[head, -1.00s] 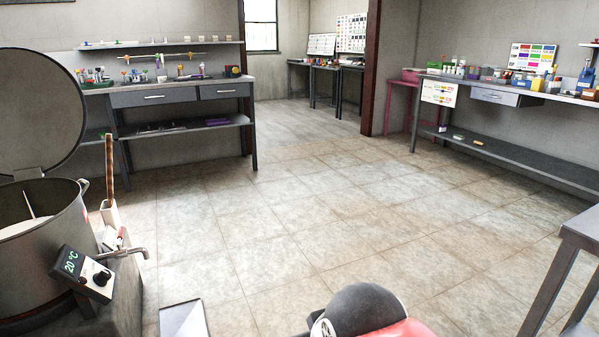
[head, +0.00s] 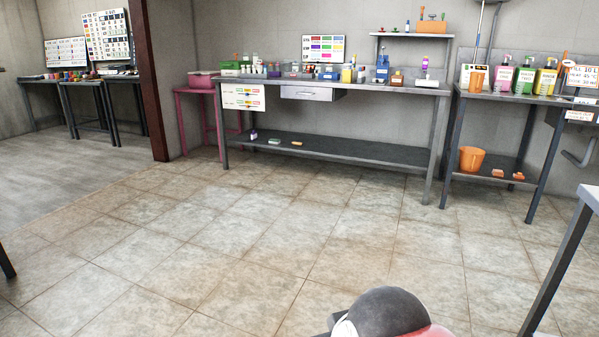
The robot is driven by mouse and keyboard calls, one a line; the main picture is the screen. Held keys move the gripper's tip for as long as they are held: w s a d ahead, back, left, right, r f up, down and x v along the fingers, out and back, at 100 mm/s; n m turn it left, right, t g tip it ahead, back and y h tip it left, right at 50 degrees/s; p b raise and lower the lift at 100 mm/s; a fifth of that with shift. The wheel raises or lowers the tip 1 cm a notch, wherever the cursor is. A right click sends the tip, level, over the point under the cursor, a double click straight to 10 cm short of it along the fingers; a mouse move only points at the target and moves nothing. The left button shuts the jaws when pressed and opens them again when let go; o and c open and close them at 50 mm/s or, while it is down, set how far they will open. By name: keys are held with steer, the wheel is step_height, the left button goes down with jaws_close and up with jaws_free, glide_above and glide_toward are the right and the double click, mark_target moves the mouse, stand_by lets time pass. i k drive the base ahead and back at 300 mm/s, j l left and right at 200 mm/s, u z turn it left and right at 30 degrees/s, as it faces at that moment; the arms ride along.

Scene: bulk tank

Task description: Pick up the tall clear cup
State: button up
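I cannot make out a tall clear cup in the head view. Small bottles and containers stand on the long grey workbench (head: 390,89) across the room, too small to tell apart well. My arm shows as a dark and red rounded part at the bottom edge. My gripper's fingers are not in view.
A second bench (head: 520,98) with several colored jugs stands at the right, an orange bucket (head: 471,159) on its lower shelf. A pink table (head: 193,92) stands left of the long bench. A grey table (head: 588,198) edge is near at right. The tiled floor (head: 230,240) is clear.

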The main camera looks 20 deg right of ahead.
mark_target(545, 84)
steer(key=i+l+z, duration=0.3)
steer(key=i+z, duration=0.6)
steer(key=i, duration=0.25)
steer(key=i+j+z, duration=0.15)
steer(key=i+z, duration=0.3)
steer(key=i, duration=0.15)
steer(key=i+l+z, duration=0.15)
steer(key=i, duration=0.35)
steer(key=i+l+z, duration=0.15)
steer(key=i+l, duration=0.2)
steer(key=i, duration=0.2)
steer(key=i+l+z, duration=0.1)
steer(key=i, duration=0.45)
steer(key=i+l, duration=0.15)
steer(key=l+z, duration=0.05)
steer(key=l, duration=0.05)
